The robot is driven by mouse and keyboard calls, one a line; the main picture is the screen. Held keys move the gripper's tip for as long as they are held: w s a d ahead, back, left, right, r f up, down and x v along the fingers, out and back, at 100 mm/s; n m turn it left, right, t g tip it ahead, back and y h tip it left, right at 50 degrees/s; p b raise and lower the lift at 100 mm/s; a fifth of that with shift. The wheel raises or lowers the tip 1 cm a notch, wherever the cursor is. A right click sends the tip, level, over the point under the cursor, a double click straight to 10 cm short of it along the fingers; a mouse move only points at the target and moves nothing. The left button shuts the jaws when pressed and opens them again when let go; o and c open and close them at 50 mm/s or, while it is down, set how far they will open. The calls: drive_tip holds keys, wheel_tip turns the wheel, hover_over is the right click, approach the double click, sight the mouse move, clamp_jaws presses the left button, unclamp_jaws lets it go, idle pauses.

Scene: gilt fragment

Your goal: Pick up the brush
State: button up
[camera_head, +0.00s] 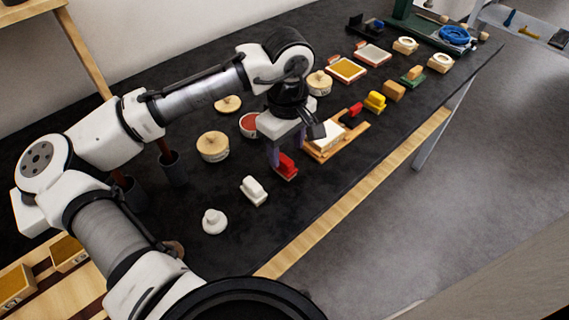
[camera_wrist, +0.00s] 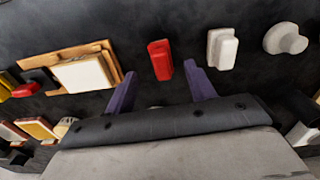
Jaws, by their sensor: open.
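A red brush-shaped block (camera_head: 286,166) lies on the dark table just beyond and below my gripper (camera_head: 285,150). It also shows in the wrist view (camera_wrist: 160,60), ahead of and between the two purple fingertips. My gripper (camera_wrist: 160,68) is open and empty, with its fingers pointing toward the red block. A white block of similar shape (camera_head: 254,190) lies nearer the camera; it is to the right in the wrist view (camera_wrist: 222,48). I cannot tell for certain which of these blocks is the brush.
A wooden tray (camera_head: 330,152) with a white block stands close beside my gripper. A white knob (camera_head: 214,222), round wooden lid (camera_head: 212,146) and yellow block (camera_head: 375,101) lie around. Dark cups (camera_head: 172,168) stand at left. The table's wooden front edge (camera_head: 345,203) is clear.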

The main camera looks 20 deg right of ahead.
sight(286, 160)
drive_tip(key=shift+a+f+p, duration=0.1)
drive_tip(key=shift+f+p, duration=0.25)
drive_tip(key=shift+f, duration=1.9)
drive_tip(key=shift+c, duration=0.2)
drive_tip(key=c, duration=1)
drive_tip(key=shift+r, duration=0.15)
wheel_tip(286, 160, up, 20)
drive_tip(key=shift+f+b, duration=0.1)
drive_tip(key=shift+b, duration=0.6)
drive_tip(key=shift+o, duration=1.2)
drive_tip(key=shift+c, duration=0.9)
